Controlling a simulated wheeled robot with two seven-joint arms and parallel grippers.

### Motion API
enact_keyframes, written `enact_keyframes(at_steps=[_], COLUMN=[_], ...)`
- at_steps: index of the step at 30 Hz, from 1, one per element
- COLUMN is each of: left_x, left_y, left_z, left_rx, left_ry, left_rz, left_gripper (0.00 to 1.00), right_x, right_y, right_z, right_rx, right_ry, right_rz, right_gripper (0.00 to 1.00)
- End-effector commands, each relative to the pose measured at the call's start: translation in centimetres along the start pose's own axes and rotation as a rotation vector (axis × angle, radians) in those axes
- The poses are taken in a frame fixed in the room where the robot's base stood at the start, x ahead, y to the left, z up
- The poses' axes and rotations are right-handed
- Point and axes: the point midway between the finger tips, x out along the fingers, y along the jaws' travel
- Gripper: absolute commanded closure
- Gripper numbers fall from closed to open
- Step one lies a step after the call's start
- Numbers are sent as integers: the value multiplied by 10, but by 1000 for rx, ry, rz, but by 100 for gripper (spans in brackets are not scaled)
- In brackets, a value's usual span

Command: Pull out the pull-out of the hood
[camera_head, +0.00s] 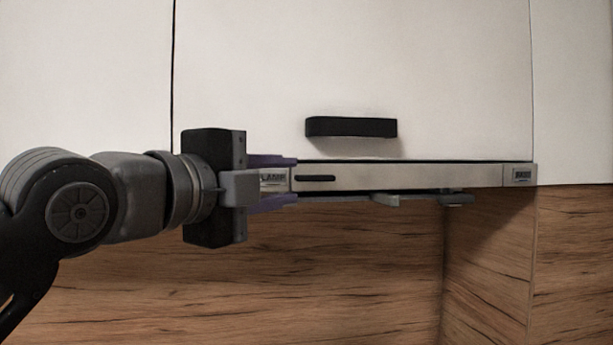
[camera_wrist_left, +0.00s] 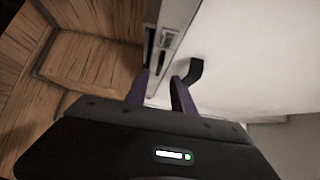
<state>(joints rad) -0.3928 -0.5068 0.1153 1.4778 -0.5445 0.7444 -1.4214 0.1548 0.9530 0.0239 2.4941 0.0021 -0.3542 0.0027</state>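The hood's pull-out front (camera_head: 420,177) is a thin silver strip under the white cabinet, with a dark slot near its left end. It also shows in the left wrist view (camera_wrist_left: 172,38). It looks flush under the cabinet. My left gripper (camera_head: 284,181) is at the strip's left end, with one purple finger above it and one below. In the left wrist view my left gripper (camera_wrist_left: 160,78) has its fingers apart, on either side of the strip's edge. I see no clear contact with the strip. My right gripper is not in view.
A black handle (camera_head: 351,127) sticks out of the white cabinet door (camera_head: 400,60) just above the strip. Small grey parts (camera_head: 386,200) hang under the hood. The wood splashback (camera_head: 330,270) is behind, with free room below the hood.

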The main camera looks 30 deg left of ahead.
Motion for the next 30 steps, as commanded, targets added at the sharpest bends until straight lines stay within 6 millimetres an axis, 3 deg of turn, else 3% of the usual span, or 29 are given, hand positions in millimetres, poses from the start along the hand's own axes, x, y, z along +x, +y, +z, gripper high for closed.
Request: enact_keyframes(at_steps=[6, 12, 22, 30], left_x=[36, 58, 61, 60], left_y=[-1, 0, 1, 1], left_z=[0, 0, 0, 0], left_rx=[1, 0, 0, 0], left_ry=[0, 0, 0, 0], left_rz=[5, 2, 2, 1], left_gripper=[70, 70, 71, 93], right_x=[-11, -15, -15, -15], right_y=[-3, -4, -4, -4], right_z=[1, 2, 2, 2], right_rx=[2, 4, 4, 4], right_ry=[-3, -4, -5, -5], right_rz=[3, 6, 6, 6], right_gripper=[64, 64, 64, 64])
